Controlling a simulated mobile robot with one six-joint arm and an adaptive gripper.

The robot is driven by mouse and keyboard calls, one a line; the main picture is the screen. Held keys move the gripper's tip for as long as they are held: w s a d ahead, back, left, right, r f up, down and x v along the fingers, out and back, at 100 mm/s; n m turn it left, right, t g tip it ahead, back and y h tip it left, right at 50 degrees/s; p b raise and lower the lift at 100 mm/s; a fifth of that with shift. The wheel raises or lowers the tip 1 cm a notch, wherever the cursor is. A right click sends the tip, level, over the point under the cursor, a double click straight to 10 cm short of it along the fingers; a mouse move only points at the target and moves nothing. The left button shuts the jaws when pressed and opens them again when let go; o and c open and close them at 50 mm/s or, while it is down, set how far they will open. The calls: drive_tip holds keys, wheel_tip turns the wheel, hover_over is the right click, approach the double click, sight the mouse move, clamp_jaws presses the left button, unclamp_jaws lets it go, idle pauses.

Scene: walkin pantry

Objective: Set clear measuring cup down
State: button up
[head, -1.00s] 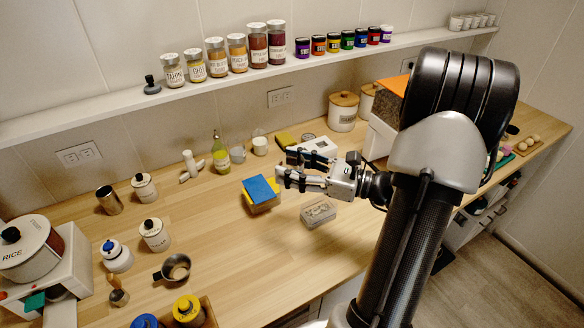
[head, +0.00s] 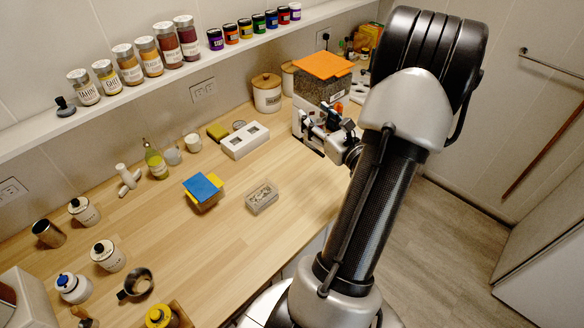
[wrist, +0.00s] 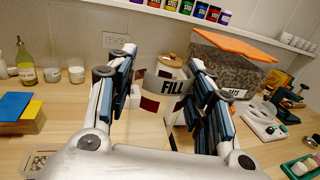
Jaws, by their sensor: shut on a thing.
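In the head view my gripper (head: 322,118) is above the right part of the counter, in front of the orange-lidded container (head: 322,90). The cup is hard to make out there. I cannot tell how far its base is from the wooden counter (head: 225,235).
Left of my gripper stand a white box with two windows (head: 245,142) and a lidded canister (head: 267,97). A blue-and-yellow stack (head: 203,189) and a small clear box (head: 262,197) sit mid-counter. The shelf (head: 130,100) holds several jars. Bare counter lies around the small clear box.

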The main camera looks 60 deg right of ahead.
wheel_tip(320, 180, down, 19)
drive_tip(key=b, duration=0.5)
drive_tip(key=shift+f, duration=0.1)
drive_tip(key=shift+f+b, duration=0.2)
drive_tip(key=shift+b, duration=0.1)
drive_tip(key=o, duration=1.2)
drive_tip(key=shift+r, duration=0.1)
drive_tip(key=shift+r, duration=0.2)
drive_tip(key=p+v, duration=0.1)
drive_tip(key=v, duration=1.1)
drive_tip(key=shift+p, duration=0.4)
